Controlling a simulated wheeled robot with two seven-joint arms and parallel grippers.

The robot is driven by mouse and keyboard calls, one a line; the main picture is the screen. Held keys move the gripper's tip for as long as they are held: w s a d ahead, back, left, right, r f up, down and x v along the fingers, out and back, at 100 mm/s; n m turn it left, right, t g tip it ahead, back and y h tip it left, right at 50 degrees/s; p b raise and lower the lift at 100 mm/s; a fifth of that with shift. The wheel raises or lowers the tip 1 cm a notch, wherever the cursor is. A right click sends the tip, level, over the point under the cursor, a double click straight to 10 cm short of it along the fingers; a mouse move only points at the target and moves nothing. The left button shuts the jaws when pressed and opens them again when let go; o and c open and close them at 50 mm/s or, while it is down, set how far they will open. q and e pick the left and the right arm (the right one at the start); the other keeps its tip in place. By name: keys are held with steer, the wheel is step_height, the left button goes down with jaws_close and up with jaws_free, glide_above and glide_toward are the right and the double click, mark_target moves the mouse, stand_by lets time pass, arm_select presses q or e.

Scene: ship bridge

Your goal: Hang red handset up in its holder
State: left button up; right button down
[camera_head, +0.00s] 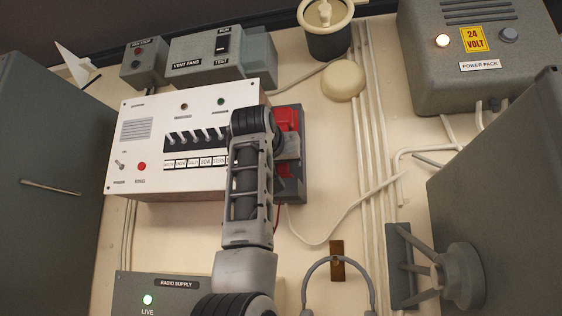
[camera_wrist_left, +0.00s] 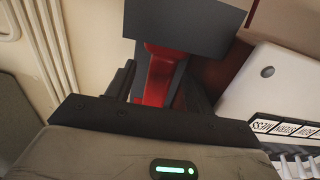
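The red handset (camera_head: 288,119) is upright at its dark grey holder (camera_head: 299,192), beside the white panel. My left gripper (camera_head: 287,147) is in front of the handset's middle and hides part of it; red shows above and below. In the left wrist view the handset's red grip (camera_wrist_left: 160,80) lies between the dark fingers of my left gripper (camera_wrist_left: 158,88). Whether the fingers press on it is not clear. A dark grey block (camera_wrist_left: 185,28), likely part of the holder, covers the handset's far end there. Whether the handset is fully seated is hidden. My right gripper is not in view.
The white switch panel (camera_head: 150,180) stands close left of the holder. Pipes (camera_head: 370,150) and a round cream fitting (camera_head: 343,81) are to the right. A grey power pack (camera_head: 430,85) is at upper right. Large grey cabinets (camera_head: 45,150) flank both sides.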

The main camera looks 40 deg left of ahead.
arm_select(q)
steer(key=shift+s+d+f, duration=0.1)
steer(key=shift+s, duration=0.1)
steer(key=b+v, duration=0.5)
steer(key=v, duration=1)
steer(key=shift+s+b, duration=0.25)
steer(key=shift+b, duration=0.1)
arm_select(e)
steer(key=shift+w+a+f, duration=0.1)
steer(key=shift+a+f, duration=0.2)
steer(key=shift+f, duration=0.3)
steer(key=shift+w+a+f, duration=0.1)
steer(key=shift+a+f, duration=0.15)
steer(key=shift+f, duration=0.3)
arm_select(q)
steer(key=shift+d, duration=0.1)
